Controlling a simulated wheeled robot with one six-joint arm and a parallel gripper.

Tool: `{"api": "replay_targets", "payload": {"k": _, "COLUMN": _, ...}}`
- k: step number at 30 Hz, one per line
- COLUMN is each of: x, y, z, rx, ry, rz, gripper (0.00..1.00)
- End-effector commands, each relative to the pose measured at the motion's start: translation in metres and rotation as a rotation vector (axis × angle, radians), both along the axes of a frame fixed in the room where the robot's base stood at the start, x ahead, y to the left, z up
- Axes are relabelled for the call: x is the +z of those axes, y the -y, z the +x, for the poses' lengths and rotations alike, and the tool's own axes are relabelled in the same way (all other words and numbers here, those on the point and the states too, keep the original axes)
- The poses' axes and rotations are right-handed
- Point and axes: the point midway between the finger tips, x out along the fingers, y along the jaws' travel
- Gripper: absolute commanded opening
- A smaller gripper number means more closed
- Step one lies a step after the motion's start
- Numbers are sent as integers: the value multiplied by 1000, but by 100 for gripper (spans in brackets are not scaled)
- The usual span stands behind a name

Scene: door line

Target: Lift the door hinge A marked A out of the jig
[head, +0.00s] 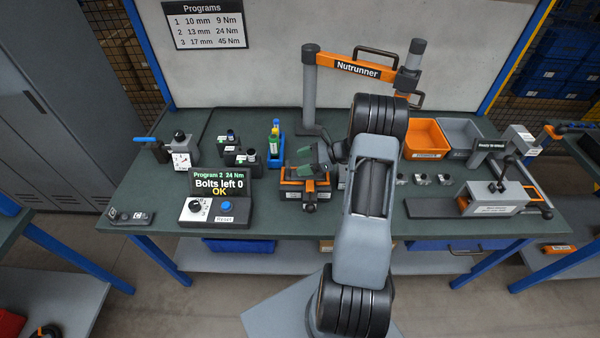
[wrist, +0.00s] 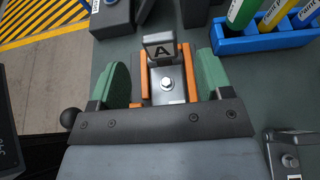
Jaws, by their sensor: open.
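The door hinge A (wrist: 167,86) is a grey metal part with a bolt head in its plate and an upright leaf marked A (wrist: 160,50). It sits in the orange jig (wrist: 144,99), which also shows in the head view (head: 291,195). My gripper (wrist: 163,72) is open, with one green finger on each side of the hinge and jig. Gaps show between the fingers and the hinge. In the head view, the green fingers (head: 321,155) are over the jig, and my arm hides part of this area. The hinge's lower end is hidden by the gripper body.
A blue rack (wrist: 265,40) of paint markers stands close to the right finger. A controller (head: 215,211) reading "Bolts left 0 OK" is left of the jig. The nutrunner stand (head: 310,90) is behind. Several metal parts (head: 421,180) lie right of my arm.

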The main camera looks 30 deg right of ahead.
Motion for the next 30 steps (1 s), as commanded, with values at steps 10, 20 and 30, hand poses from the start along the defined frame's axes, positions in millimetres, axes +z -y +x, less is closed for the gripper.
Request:
{"api": "replay_targets", "payload": {"k": 10, "x": -11, "y": -29, "z": 15, "rx": 3, "ry": -3, "rz": 1, "gripper": 72}}
{"api": "replay_targets", "payload": {"k": 20, "x": -21, "y": -44, "z": 24, "rx": 1, "ry": 0, "rz": -1, "gripper": 72}}
{"api": "replay_targets", "payload": {"k": 30, "x": -21, "y": -44, "z": 24, "rx": 1, "ry": 0, "rz": -1, "gripper": 54}}
